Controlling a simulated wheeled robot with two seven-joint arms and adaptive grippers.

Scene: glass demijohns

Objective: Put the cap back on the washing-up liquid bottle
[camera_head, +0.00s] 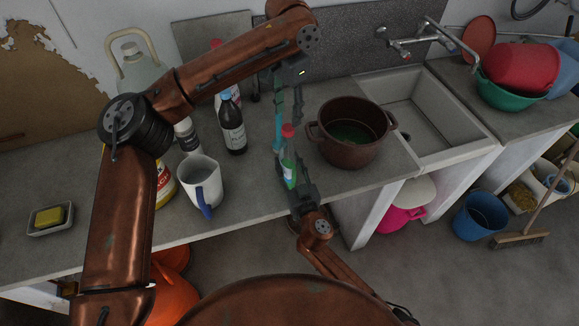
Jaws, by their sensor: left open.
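The washing-up liquid bottle (289,162) is a slim, upright bottle with green liquid, near the front edge of the worktop. A red cap (288,130) shows at its top; whether it is seated on the neck is too small to tell. My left gripper (287,132) reaches down from above with its fingers apart, one to the left of the cap and one behind it to the right. Contact with the cap cannot be made out. My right gripper (292,172) is low at the bottle, its fingers beside the lower part; its grip is unclear.
A brown pot (348,150) stands close right of the bottle, before the sink (415,110). A dark bottle (232,130) and a white mug (201,181) stand to the left. A yellow sponge in a dish (50,217) lies far left, with bare worktop nearby.

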